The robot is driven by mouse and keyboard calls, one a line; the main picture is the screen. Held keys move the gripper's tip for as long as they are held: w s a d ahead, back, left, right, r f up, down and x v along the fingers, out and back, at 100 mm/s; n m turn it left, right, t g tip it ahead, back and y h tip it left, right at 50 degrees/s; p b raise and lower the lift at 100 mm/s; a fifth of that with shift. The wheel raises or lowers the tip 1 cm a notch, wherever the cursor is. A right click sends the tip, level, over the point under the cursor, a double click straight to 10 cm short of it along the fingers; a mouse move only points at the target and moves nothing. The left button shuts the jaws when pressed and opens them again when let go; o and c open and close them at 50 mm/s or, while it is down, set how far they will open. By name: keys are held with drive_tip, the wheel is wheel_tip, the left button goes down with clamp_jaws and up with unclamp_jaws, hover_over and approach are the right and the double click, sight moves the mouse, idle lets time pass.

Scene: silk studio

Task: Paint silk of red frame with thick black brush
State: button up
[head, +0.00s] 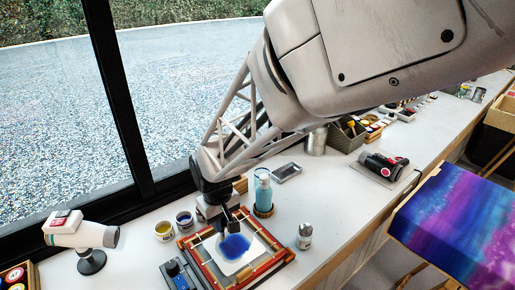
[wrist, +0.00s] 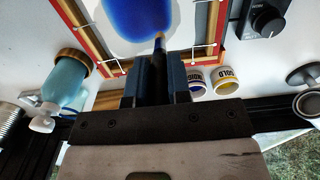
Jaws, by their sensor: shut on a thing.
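My gripper (head: 222,222) is over the red frame (head: 270,268) and points down. In the wrist view my gripper (wrist: 158,80) is shut on a thin dark brush (wrist: 159,48). The brush's tip is at the lower edge of a blue patch (wrist: 138,14) on the silk. It looks to touch the silk, but I cannot be sure of contact. The white silk (head: 217,260) is stretched in the frame, with a large blue area (head: 236,247) on it. The fingers hide most of the brush handle.
A yellow paint cup (head: 165,231) and a blue paint cup (head: 184,220) stand left of the frame. A blue bottle (head: 263,190) stands behind it and a metal shaker (head: 305,236) to its right. A dark control box (head: 176,273) lies at the left.

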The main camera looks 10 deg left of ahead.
drive_tip(key=shift+r, duration=1.55)
